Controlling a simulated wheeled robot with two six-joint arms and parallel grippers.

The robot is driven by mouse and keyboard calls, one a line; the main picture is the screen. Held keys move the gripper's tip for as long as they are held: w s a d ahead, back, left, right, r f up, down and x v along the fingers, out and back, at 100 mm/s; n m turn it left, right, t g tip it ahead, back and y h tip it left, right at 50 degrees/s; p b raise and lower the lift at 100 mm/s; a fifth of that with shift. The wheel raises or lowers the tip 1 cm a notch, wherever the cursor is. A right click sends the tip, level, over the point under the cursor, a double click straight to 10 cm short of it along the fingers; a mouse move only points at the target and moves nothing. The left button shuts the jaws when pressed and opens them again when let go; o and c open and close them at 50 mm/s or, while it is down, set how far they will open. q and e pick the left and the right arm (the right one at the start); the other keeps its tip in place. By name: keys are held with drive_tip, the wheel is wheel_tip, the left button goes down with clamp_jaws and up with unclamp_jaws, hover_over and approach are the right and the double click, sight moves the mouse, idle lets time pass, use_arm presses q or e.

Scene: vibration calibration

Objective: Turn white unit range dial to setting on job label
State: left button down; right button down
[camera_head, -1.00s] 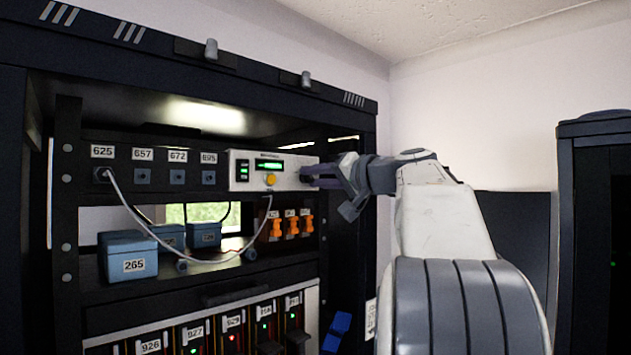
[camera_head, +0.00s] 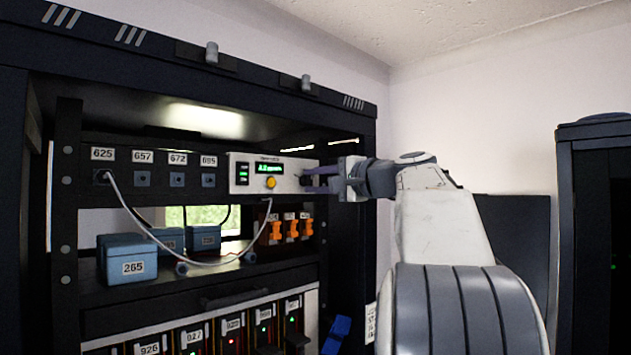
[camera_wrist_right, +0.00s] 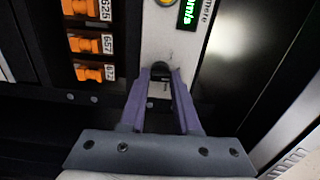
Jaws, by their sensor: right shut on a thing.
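The white unit (camera_head: 240,187) sits in the rack's upper row, with a green display (camera_head: 269,169) and a yellow knob (camera_head: 271,183). My right gripper (camera_head: 306,181) is at the unit's right end, where its purple fingers hide most of the range dial. In the right wrist view the white unit (camera_wrist_right: 153,50) shows the dark dial (camera_wrist_right: 160,67) between the fingertips of my gripper (camera_wrist_right: 161,73), which is shut on it. The display shows small green text, too small to read surely. I cannot tell which label is the job label. My left gripper is not in view.
Numbered sockets (camera_head: 143,179) lie left of the unit, one with a grey cable (camera_head: 124,209) looping below it. Orange switches (camera_head: 292,230) sit under the unit. Blue boxes (camera_head: 128,260) stand on the shelf. Rack posts (camera_head: 347,250) are close to my right arm.

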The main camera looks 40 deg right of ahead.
idle(0.3)
drive_tip(key=c, duration=0.6)
unclamp_jaws()
drive_tip(key=shift+c, duration=0.2)
drive_tip(key=shift+s+d+f, duration=0.1)
drive_tip(key=shift+s, duration=0.25)
drive_tip(key=s+b, duration=0.4)
drive_tip(key=s, duration=0.5)
drive_tip(key=shift+s+d, duration=0.35)
drive_tip(key=shift+s, duration=0.05)
